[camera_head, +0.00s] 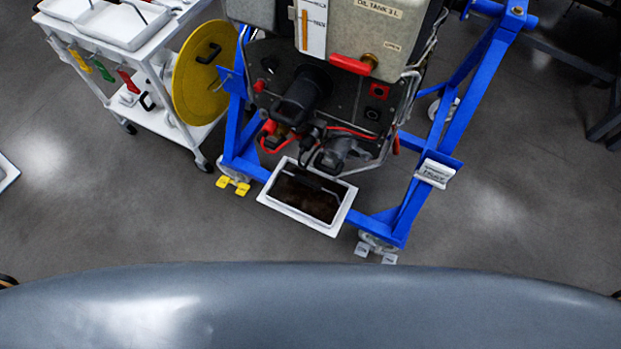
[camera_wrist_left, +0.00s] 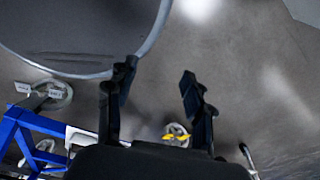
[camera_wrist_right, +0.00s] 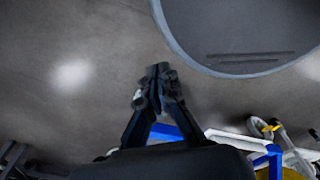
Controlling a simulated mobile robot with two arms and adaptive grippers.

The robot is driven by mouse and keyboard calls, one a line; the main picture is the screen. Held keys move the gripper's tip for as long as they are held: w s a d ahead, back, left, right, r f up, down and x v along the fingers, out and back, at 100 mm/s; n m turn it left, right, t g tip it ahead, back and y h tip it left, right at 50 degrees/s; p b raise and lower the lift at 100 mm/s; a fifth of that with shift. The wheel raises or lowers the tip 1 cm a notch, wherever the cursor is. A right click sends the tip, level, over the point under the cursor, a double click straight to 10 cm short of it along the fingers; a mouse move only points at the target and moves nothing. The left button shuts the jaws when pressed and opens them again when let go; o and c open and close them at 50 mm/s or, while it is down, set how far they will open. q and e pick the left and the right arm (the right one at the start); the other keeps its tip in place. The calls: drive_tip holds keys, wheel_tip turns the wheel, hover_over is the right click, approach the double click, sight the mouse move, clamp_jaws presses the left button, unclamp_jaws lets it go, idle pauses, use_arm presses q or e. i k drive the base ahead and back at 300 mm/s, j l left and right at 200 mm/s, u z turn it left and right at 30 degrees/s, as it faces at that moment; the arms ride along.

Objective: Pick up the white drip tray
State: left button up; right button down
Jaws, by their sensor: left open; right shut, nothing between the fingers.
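The white drip tray (camera_head: 332,228) sits low at the front of the blue stand, under the engine's fittings, with dark brown contents inside. A thin dark bar crosses over its far part. My left gripper (camera_wrist_left: 155,85) shows in the left wrist view with its fingers apart and nothing between them. My right gripper (camera_wrist_right: 158,75) shows in the right wrist view with its fingertips together and empty. Neither gripper shows in the head view, and neither is at the tray.
The blue stand (camera_head: 462,120) surrounds the tray, with a yellow-pedalled caster (camera_head: 233,184) at left. A white cart (camera_head: 130,60) with trays on top and a yellow disc (camera_head: 200,75) stand at left. Grey floor (camera_head: 110,220) is clear in front. Another white tray (camera_head: 6,172) shows at the left edge.

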sight(310, 193)
drive_tip(key=l+u, duration=0.15)
drive_tip(key=l, duration=0.35)
drive_tip(key=l+u, duration=0.1)
drive_tip(key=l, duration=0.35)
drive_tip(key=k+l+u, duration=0.15)
drive_tip(key=l, duration=0.3)
drive_tip(key=k+l+u, duration=0.1)
drive_tip(key=l, duration=0.4)
drive_tip(key=k+l+u, duration=0.15)
drive_tip(key=l, duration=0.3)
drive_tip(key=l+u, duration=0.1)
drive_tip(key=l, duration=0.35)
drive_tip(key=k, duration=0.05)
